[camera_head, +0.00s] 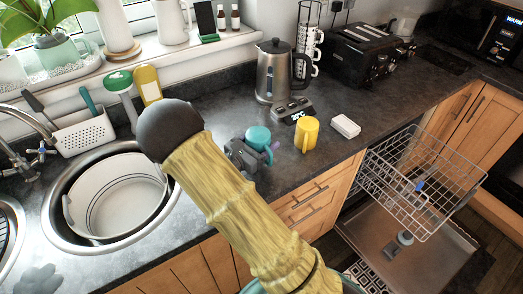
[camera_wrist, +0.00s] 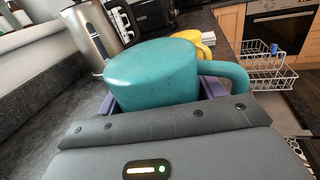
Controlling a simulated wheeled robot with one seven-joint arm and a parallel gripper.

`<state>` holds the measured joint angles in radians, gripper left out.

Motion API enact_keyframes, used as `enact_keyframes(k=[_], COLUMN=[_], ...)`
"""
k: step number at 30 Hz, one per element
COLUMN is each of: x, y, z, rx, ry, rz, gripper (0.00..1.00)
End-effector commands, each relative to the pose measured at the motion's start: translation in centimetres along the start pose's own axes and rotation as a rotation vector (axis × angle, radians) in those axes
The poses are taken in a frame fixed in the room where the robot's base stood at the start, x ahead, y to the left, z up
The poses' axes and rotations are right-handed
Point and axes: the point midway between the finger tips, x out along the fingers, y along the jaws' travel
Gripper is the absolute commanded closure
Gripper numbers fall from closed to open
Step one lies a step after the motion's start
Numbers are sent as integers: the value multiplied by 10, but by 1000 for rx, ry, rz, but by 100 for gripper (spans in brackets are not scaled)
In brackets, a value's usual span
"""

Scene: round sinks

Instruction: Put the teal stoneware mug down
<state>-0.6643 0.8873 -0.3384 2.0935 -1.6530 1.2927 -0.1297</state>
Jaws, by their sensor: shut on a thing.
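The teal stoneware mug (camera_head: 258,137) is at my gripper (camera_head: 250,157), over the counter left of the yellow mug in the head view. In the wrist view the teal mug (camera_wrist: 155,75) fills the middle, with its handle to the right. A closed teal face shows at its top and no opening is visible, so it looks upside down. My gripper is shut on it; purple finger parts show at its sides. The mug's lower part is hidden by the gripper, and I cannot tell whether it touches the counter.
A yellow mug (camera_head: 307,135), a white block (camera_head: 345,126), a dark scale-like device (camera_head: 292,111) and a steel kettle (camera_head: 274,72) stand close by. The sink with a white basin (camera_head: 117,195) is left. An open dishwasher rack (camera_head: 420,180) is right. Bare counter lies around the gripper.

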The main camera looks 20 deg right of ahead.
Motion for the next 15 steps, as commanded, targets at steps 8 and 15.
enact_keyframes(k=[8, 15], x=[0, 0], y=[-1, -1], z=[-32, -41], rx=[-4, 1], ry=[-1, -1], rz=[0, 0], gripper=[69, 69])
